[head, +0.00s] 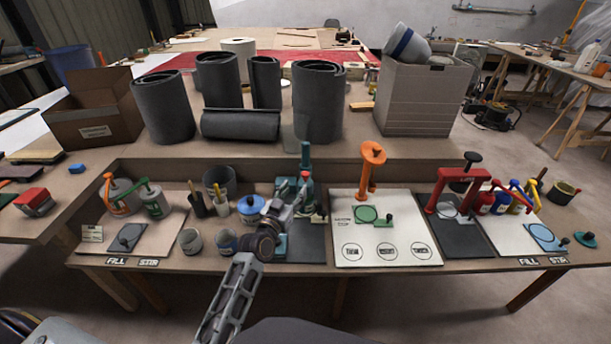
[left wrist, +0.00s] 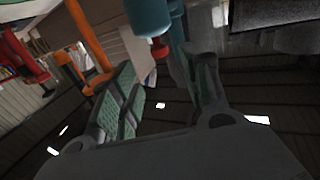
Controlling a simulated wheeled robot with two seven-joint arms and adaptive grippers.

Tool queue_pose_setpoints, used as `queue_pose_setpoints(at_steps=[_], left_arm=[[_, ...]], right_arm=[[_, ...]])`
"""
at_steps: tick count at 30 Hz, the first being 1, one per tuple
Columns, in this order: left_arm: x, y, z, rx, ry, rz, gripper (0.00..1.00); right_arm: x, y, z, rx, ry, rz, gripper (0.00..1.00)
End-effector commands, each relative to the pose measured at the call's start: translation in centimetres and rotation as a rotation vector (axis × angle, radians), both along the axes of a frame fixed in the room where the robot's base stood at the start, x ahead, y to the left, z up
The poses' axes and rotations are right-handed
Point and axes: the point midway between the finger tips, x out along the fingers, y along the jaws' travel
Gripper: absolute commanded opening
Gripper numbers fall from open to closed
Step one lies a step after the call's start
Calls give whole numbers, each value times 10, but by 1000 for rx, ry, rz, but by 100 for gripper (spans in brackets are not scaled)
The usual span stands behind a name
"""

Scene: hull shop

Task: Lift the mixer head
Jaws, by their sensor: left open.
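A teal stand machine (head: 305,158), which I take to be the mixer, stands at the middle of the bench, partly hidden behind my left gripper. My left gripper (head: 300,196) is right in front of it, and its arm comes up from the bottom. In the left wrist view the gripper (left wrist: 160,85) is open, its green-padded fingers spread apart. The teal head (left wrist: 149,16) with a red knob (left wrist: 160,48) shows just past the fingertips, near the gap between them. I cannot tell whether they touch. My right gripper is not in view.
Right of it stand an orange post (head: 371,165) on a white board and a red press (head: 458,180) on a dark mat. Cups, tools and bottles crowd the left. Grey rolls (head: 165,108) and a crate (head: 428,100) line the raised shelf behind.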

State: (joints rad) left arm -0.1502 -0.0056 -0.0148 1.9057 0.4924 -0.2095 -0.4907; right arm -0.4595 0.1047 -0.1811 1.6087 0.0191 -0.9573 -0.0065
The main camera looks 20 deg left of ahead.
Motion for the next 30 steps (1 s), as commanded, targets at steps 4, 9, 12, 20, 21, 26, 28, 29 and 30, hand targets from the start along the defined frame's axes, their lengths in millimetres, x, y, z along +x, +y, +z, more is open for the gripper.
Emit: queue_pose_setpoints(at_steps=[4, 9, 12, 20, 21, 26, 28, 29, 30], left_arm=[[12, -1, 0, -1, -1, 0, 46], [25, -3, 0, 0, -1, 0, 46], [33, -3, 0, 0, 0, 0, 46], [53, -6, 0, 0, 0, 0, 46], [56, -6, 0, 0, -1, 0, 46], [69, -8, 0, -1, -1, 0, 46], [74, -9, 0, 0, 0, 0, 46], [76, -9, 0, 0, 0, -1, 46], [79, -9, 0, 0, 0, 0, 46]], right_arm=[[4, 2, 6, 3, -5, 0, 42], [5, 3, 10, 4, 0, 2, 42], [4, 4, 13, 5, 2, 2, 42], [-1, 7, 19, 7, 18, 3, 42], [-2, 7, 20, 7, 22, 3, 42], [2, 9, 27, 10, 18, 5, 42], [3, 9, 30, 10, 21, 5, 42], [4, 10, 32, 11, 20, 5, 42], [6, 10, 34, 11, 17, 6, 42]])
